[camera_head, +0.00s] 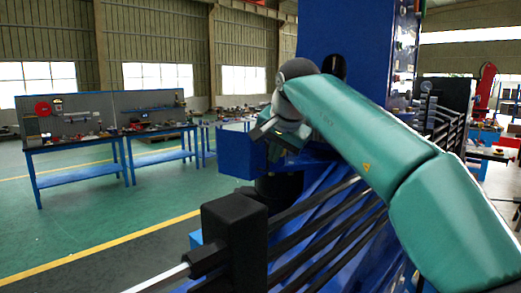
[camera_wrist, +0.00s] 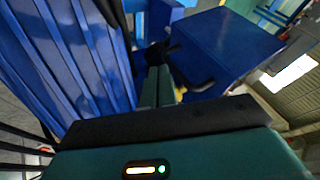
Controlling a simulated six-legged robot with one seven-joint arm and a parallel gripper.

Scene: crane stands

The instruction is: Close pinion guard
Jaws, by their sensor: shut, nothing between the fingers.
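The likely pinion guard is a blue box-like cover (camera_head: 236,155) on the side of the blue machine, left of my gripper in the head view. In the wrist view its broad blue face (camera_wrist: 228,45) is tilted at the upper right. A black bent bar, perhaps a handle (camera_wrist: 195,82), shows at its lower left edge. My gripper (camera_head: 275,140) is partly hidden by my own wrist in the head view. In the wrist view my gripper (camera_wrist: 158,75) is shut and empty, its fingers close beside the black bar. I cannot tell whether they touch it.
A tall blue column (camera_head: 345,40) stands behind my arm. Black rails (camera_head: 325,225) and a black block (camera_head: 234,230) lie in front, below my gripper. Blue workbenches (camera_head: 80,168) stand far left, with open green floor (camera_head: 90,225) between.

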